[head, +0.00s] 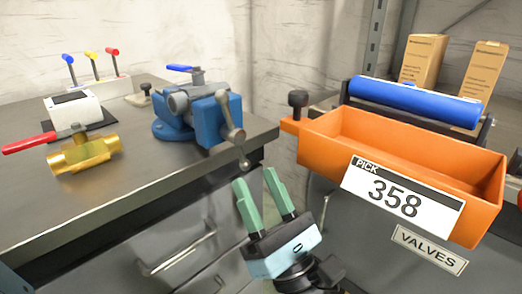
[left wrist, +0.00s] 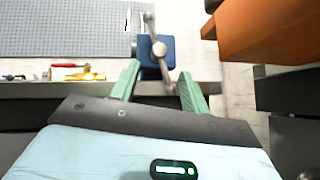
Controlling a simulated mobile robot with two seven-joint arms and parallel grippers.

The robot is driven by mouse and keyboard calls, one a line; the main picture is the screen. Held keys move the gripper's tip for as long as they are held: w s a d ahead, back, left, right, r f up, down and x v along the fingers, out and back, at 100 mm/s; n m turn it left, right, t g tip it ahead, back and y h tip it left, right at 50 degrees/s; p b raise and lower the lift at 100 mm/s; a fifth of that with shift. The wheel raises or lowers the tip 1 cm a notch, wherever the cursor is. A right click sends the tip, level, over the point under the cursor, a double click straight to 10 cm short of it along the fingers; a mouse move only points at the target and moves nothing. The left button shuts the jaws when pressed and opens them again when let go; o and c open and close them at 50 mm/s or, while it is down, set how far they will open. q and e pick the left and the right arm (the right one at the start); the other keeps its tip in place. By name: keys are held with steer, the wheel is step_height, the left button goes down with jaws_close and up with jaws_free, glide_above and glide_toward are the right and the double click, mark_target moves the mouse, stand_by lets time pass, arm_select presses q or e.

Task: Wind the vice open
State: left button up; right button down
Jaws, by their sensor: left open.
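The blue and grey vice (head: 188,112) stands at the right front corner of the dark bench. Its grey crank handle (head: 231,125) hangs on the side facing me, with a round knob at each end, tilted a little from upright. In the left wrist view the vice (left wrist: 167,46) and its handle (left wrist: 158,50) lie straight ahead, beyond the fingertips. My left gripper (head: 255,178), with green fingers, is open and empty. It is in front of the bench edge, below the handle and apart from it. My right gripper is not in view.
An orange bin (head: 340,140) marked 358 stands close on the right, with a blue roller (head: 415,100) behind it. A brass valve (head: 85,153) with a red lever lies on the bench (head: 150,190) at left. Small coloured levers (head: 92,65) stand behind.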

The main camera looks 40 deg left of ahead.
mark_target(239, 143)
arm_select(q)
steer(key=shift+p+x, duration=0.35)
steer(key=shift+x, duration=3.65)
steer(key=shift+d, duration=0.1)
steer(key=shift+c, duration=0.4)
jaws_close()
